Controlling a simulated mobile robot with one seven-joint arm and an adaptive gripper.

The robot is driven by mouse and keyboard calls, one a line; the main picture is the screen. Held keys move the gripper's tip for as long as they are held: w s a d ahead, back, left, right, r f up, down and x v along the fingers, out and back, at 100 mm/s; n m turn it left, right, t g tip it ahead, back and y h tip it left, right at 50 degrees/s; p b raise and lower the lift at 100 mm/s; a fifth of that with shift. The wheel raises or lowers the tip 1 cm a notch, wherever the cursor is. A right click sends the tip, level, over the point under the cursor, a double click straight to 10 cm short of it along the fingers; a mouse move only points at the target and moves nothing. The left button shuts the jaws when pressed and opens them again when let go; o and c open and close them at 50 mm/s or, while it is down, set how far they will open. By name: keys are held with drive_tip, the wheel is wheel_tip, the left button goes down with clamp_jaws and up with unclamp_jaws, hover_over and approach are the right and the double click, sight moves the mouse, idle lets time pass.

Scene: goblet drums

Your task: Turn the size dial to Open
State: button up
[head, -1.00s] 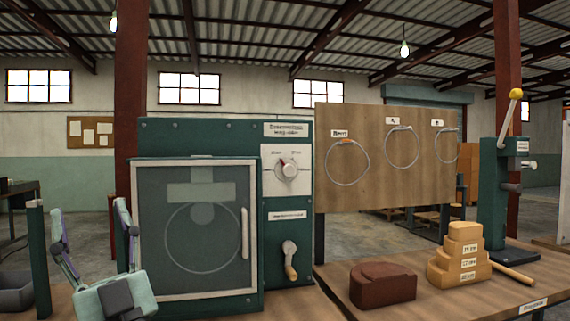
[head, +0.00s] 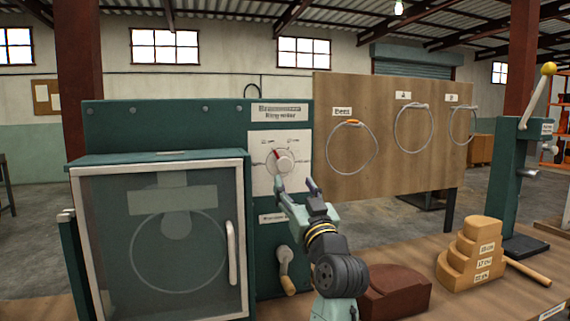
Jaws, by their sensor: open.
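The size dial (head: 284,162) is a round white knob with a red pointer on a white plate, on the green machine's front panel. The red pointer points up and to the left. Small labels sit above the dial, too small to read. My gripper (head: 295,185) is open just below the dial, one finger at its lower left and one to its lower right. I cannot tell whether a finger touches the knob. Nothing is between the fingers.
The machine's glazed door (head: 160,240) with a white handle (head: 232,253) is shut at left. A crank (head: 286,270) hangs below the dial, beside my arm. A wooden board (head: 390,140) with wire rings stands at right. A brown block (head: 395,292) and a stepped wooden block (head: 470,250) sit on the bench.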

sight(285, 168)
drive_tip(key=p+x, duration=0.2)
drive_tip(key=x, duration=0.5)
drive_tip(key=shift+w+a+r, duration=0.1)
drive_tip(key=shift+w+a, duration=0.05)
drive_tip(key=shift+w, duration=0.2)
drive_tip(key=shift+c, duration=0.2)
drive_tip(key=c, duration=1.1)
